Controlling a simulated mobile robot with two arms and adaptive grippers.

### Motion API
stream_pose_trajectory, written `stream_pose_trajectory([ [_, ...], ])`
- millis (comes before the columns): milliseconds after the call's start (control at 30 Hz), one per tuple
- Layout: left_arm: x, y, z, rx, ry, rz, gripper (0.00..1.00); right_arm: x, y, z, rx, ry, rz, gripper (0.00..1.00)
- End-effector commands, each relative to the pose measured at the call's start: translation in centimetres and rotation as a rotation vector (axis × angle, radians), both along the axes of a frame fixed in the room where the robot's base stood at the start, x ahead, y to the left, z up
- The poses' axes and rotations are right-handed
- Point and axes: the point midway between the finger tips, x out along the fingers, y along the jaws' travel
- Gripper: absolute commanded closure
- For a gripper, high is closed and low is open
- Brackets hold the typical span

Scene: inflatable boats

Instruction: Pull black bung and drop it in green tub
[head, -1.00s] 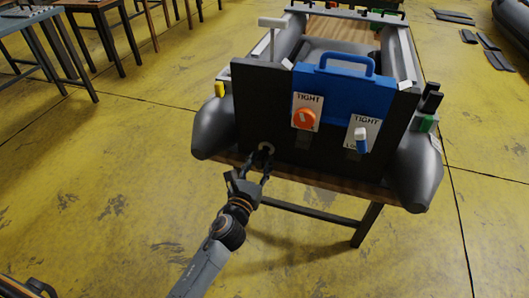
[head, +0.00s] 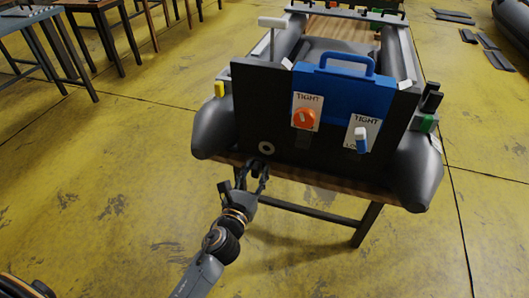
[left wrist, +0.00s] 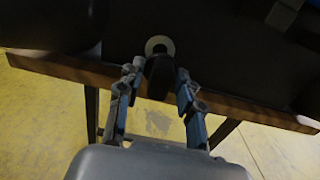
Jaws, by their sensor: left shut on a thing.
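My left gripper (head: 252,178) is shut on the black bung (left wrist: 159,76), which sits between its two fingertips in the left wrist view. The bung is dark and hard to make out in the head view. It is out of the pale ring-shaped drain hole (head: 266,147) low on the left of the boat's black transom (head: 258,110). The ring (left wrist: 157,44) shows just beyond the bung in the left wrist view. I cannot make out a green tub in either view. My right gripper is not in view.
The grey inflatable boat (head: 210,128) rests on a wooden-topped table (head: 310,176). A blue case-like panel (head: 345,88), an orange knob (head: 304,118) and a blue-white lever (head: 361,138) are on the transom. Yellow floor lies open at the left; workbenches (head: 55,30) stand at upper left.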

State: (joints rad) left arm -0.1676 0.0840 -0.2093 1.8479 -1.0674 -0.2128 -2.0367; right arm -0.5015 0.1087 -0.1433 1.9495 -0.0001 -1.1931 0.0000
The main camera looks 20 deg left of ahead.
Motion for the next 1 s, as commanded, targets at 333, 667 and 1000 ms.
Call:
stream_pose_trajectory([
  [333, -0.4, 0.0, 0.0, 0.000, 0.000, 0.000, 1.00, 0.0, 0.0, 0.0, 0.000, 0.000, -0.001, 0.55],
  [667, -2.4, 0.1, -0.1, 0.000, 0.000, 0.000, 1.00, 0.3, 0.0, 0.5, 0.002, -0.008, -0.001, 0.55],
  [1000, -3.5, 0.1, 0.0, 0.001, -0.001, 0.000, 1.00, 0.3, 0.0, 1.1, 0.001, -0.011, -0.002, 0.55],
])
